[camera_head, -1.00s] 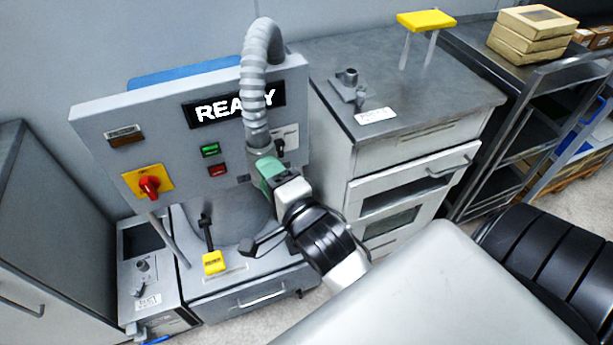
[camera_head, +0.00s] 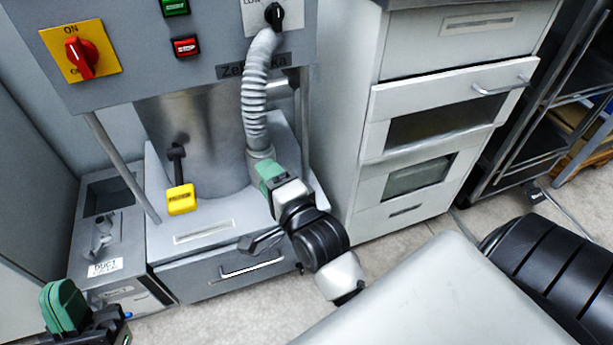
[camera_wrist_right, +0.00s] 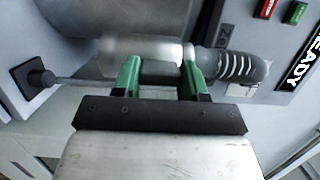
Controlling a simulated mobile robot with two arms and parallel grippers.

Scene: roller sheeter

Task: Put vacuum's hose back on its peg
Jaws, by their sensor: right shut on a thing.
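The hose (camera_head: 255,100) is a grey ribbed tube hanging in front of the machine, from near the black knob down to a smooth grey cuff (camera_head: 260,157). My right gripper (camera_head: 268,173), with green fingers, is shut on the hose's lower end, in front of the steel drum. In the right wrist view the fingers (camera_wrist_right: 161,80) are at the smooth part, and the ribs (camera_wrist_right: 238,67) show to the right. My left gripper (camera_head: 65,310) is at the lower left corner, apart from the hose; its opening cannot be made out. I cannot identify the peg with certainty.
The control panel (camera_head: 130,75) with a red switch (camera_head: 82,58) overhangs the drum (camera_head: 200,125). A yellow-tagged lever (camera_head: 181,199) stands left of the hose. A duct unit (camera_head: 105,235) is at left and a drawer cabinet (camera_head: 440,100) at right.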

